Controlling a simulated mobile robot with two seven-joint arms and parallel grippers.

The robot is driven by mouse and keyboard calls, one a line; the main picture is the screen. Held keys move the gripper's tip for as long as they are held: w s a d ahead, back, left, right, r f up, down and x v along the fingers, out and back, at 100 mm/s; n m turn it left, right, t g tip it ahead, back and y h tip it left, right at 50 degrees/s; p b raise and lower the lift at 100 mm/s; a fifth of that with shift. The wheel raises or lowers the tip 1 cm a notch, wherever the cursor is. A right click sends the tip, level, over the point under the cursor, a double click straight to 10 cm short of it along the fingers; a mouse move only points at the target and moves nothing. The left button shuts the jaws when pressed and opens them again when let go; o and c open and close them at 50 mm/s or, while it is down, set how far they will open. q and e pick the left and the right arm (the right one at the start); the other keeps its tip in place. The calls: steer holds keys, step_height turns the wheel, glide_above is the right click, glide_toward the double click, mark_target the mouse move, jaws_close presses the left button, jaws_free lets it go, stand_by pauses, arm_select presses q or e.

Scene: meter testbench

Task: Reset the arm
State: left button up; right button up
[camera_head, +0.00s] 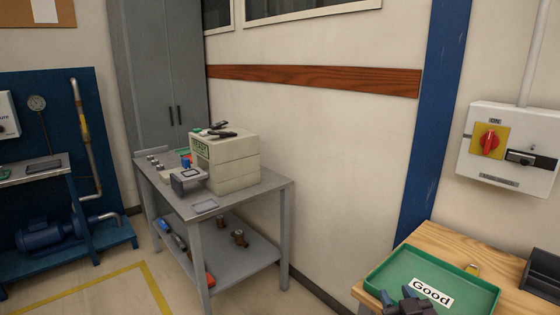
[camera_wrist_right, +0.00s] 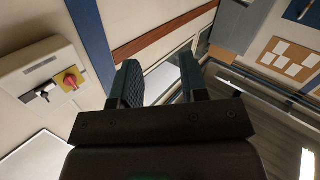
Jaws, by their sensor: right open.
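My right gripper (camera_head: 400,298) shows at the bottom edge of the head view, in front of the green tray (camera_head: 378,281) labelled "Good". In the right wrist view its two dark fingers (camera_wrist_right: 160,72) stand apart with nothing between them, pointing toward the wall and ceiling area. Most of my right arm is outside the head view. My left gripper is in neither view.
The tray lies on a wooden table (camera_head: 443,238) at the right. A switch box (camera_head: 470,155) with a red knob hangs above it. A grey metal table (camera_head: 265,190) holds a beige test unit (camera_head: 232,170). Open floor (camera_head: 165,285) lies at the left front.

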steer(key=s+d+f+m+g, duration=0.1)
steer(key=s+d+f+g, duration=0.2)
steer(key=s+f, duration=1.8)
steer(key=s+g, duration=0.3)
steer(key=s, duration=0.1)
steer(key=shift+s+f+m+h, duration=0.3)
steer(key=shift+s, duration=0.05)
steer(key=shift+a, duration=0.1)
